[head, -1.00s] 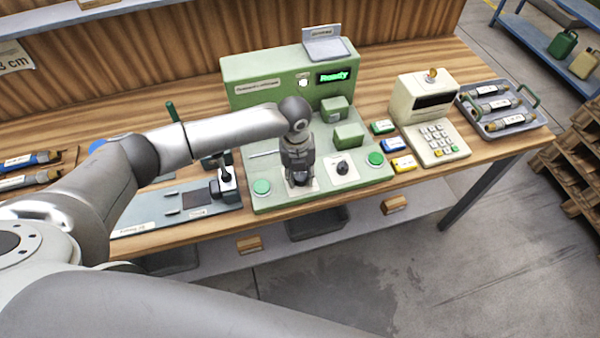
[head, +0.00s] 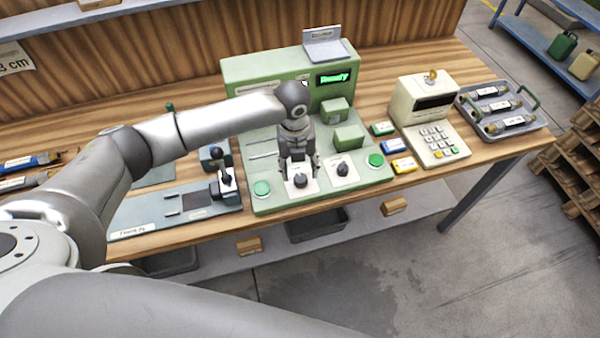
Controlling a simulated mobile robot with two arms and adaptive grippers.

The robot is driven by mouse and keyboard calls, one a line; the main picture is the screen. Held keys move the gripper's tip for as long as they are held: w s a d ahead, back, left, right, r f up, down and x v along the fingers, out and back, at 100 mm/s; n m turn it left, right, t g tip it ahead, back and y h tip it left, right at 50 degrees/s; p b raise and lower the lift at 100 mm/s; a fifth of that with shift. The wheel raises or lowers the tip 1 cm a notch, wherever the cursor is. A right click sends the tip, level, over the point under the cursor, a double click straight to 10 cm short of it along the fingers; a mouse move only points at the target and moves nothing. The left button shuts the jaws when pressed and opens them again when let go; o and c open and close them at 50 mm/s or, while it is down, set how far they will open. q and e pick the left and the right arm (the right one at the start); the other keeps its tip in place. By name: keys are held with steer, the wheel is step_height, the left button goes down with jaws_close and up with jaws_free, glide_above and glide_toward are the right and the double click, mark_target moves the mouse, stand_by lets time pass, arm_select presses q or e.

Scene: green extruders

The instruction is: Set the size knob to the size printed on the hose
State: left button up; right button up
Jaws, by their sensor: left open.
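The green machine (head: 272,206) stands on the bench with a lit screen (head: 334,78) reading "Ready". Two black knobs sit on white plates on its front deck: a left knob (head: 300,181) and a right knob (head: 343,169). Their printed marks are too small to read. My left gripper (head: 299,172) is open, pointing down just above and behind the left knob; I cannot tell whether it touches it. Labelled hoses (head: 502,105) lie in the grey tray at the right; their print is not readable. My right gripper is not in view.
Green buttons (head: 262,188) and (head: 376,160) flank the knobs. A beige keypad device (head: 433,135) and small coloured boxes (head: 393,145) stand to the right. A lever press (head: 225,185) stands left of the machine. Blue and dark tools (head: 30,160) lie at far left.

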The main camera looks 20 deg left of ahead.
mark_target(298, 178)
arm_select(q)
step_height(298, 178, up, 8)
steer(key=shift+a+f, duration=0.15)
steer(key=shift+a, duration=0.05)
steer(key=shift+s, duration=0.1)
stand_by(0.3)
